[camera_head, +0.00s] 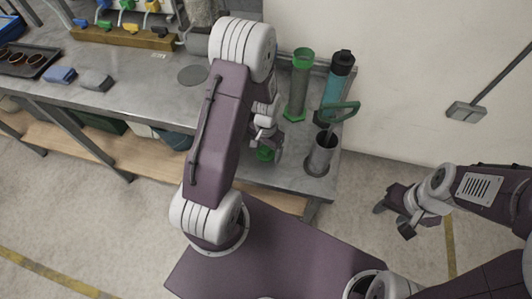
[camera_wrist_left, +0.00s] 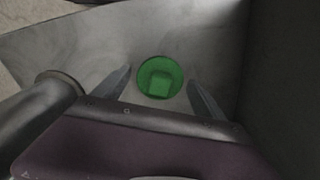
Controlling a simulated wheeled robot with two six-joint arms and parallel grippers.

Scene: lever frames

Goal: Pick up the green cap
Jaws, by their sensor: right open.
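The green cap (camera_head: 265,154) lies on the grey metal table (camera_head: 150,122), partly hidden behind my left arm and gripper in the head view. In the left wrist view the cap (camera_wrist_left: 160,77) is round with a raised square block in its middle. My left gripper (camera_head: 270,148) is above the cap and points down at it. In the left wrist view its two fingers are apart, one on each side of the cap, with gaps to both. They do not hold it. My right gripper (camera_head: 393,211) is open and empty, out over the floor at the right.
A green tube (camera_head: 298,88), a teal bottle with a black lid (camera_head: 338,84) and a metal cup with a green-handled item (camera_head: 321,154) stand close right of my left gripper. Blue (camera_head: 60,75) and grey (camera_head: 96,80) blocks lie far left. A wall is behind.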

